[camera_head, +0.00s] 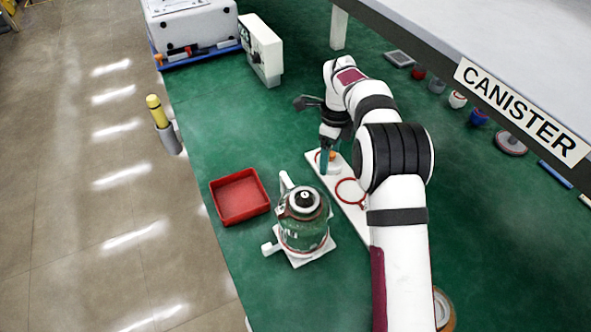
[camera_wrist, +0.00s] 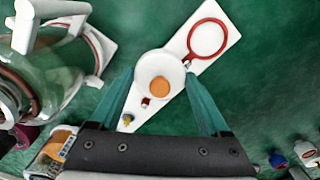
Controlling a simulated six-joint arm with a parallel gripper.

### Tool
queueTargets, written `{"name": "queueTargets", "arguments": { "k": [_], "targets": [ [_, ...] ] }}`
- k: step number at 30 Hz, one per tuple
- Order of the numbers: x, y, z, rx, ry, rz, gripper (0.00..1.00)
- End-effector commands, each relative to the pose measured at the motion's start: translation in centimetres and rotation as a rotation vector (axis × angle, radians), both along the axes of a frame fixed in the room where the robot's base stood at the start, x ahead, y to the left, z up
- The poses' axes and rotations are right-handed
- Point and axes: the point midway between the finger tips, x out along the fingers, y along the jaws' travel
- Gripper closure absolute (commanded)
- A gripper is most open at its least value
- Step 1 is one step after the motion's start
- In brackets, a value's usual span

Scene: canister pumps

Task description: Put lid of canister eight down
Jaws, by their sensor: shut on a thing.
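My gripper (camera_head: 327,152) is shut on a round white lid (camera_wrist: 148,76) with an orange centre (camera_wrist: 160,87). In the wrist view the lid is between the two teal fingers. In the head view the lid (camera_head: 332,167) is at the far end of a white board (camera_head: 349,211) that bears red rings. I cannot tell whether the lid touches the board. The near red ring (camera_head: 351,192) is empty; it also shows in the wrist view (camera_wrist: 207,20). A glass canister (camera_head: 304,238) with a black knob on top stands near the board. I cannot read its number.
A red tray (camera_head: 240,197) lies left of the canister. A grey control box (camera_head: 260,50) and a white case (camera_head: 193,25) stand at the back. A shelf labelled CANISTER (camera_head: 520,111) overhangs several small items at right. Green table between is clear.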

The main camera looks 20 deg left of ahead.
Motion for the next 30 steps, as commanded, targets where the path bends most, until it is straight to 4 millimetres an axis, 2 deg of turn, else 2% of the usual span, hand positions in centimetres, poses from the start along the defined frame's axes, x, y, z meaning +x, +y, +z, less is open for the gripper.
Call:
{"name": "queueTargets", "arguments": {
  "k": [3,6,10,14,18,20,29,30],
  "targets": [
    [0.0,4.0,-2.4,-0.001,0.002,0.006,0.72],
    [0.0,6.8,-4.2,-0.001,0.001,0.004,0.72],
    [0.1,9.1,-5.5,-0.001,0.001,0.002,0.72],
    [0.0,9.7,-6.5,-0.001,0.003,0.001,0.72],
    [0.0,9.6,-9.1,-0.002,0.004,0.0,0.72],
    [0.0,9.6,-9.8,-0.002,0.002,0.001,0.72],
    [0.0,9.6,-10.1,-0.001,0.001,0.0,0.72],
    [0.0,9.6,-10.1,0.0,0.001,0.0,0.16]
  ]
}}
